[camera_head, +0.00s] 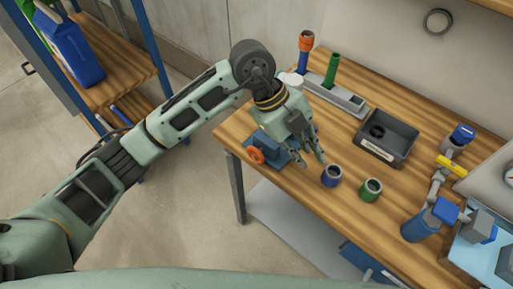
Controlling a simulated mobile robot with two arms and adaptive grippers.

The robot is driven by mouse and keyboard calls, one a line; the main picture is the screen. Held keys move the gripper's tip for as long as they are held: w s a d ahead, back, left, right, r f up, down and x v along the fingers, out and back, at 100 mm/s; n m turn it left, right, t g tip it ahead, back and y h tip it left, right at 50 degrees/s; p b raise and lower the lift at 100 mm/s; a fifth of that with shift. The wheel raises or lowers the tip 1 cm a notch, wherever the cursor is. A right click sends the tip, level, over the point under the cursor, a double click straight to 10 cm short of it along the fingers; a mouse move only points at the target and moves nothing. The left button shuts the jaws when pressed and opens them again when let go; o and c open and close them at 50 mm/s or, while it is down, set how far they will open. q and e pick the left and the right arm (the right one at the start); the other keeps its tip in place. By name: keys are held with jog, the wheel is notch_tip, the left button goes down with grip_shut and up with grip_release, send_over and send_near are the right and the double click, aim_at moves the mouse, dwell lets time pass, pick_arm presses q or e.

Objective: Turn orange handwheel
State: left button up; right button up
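The orange handwheel (256,155) is on the near left corner of the wooden bench, at the left end of a blue body (268,141). My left gripper (312,158) hangs over the bench just right of the blue body, fingers pointing down and spread apart. It appears empty. The fingers are apart from the handwheel, and whether they touch the blue body cannot be told. My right gripper is not in view.
A blue cup (331,176) and a green cup (370,190) stand right of my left gripper. Behind are a rack (345,97) with upright tubes and a dark bin (387,137). Blue and yellow valve piping (437,188) stands at right. A shelf (120,70) is at left.

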aim_at(256, 149)
pick_arm(q)
jog(key=w+a+n+y, duration=0.1)
jog(key=a+y, duration=0.1)
jog(key=a, duration=0.1)
jog(key=w+a+n+t+y, duration=0.1)
jog(key=w+a+y, duration=0.1)
jog(key=a, duration=0.2)
jog(key=w+a+n+y, duration=0.1)
jog(key=w+a+y, duration=0.1)
jog(key=a, duration=0.2)
jog(key=shift+w+f+t, duration=0.15)
jog(key=shift+f+t, duration=0.1)
jog(key=shift+t, duration=0.15)
jog(key=shift+a+f, duration=0.2)
jog(key=shift+f, duration=0.15)
notch_tip(256, 149, down, 7)
jog(key=shift+d+r+p, duration=0.1)
jog(key=shift+r+p, duration=0.05)
jog(key=shift+p, duration=0.8)
jog(key=shift+c, duration=0.5)
grip_shut()
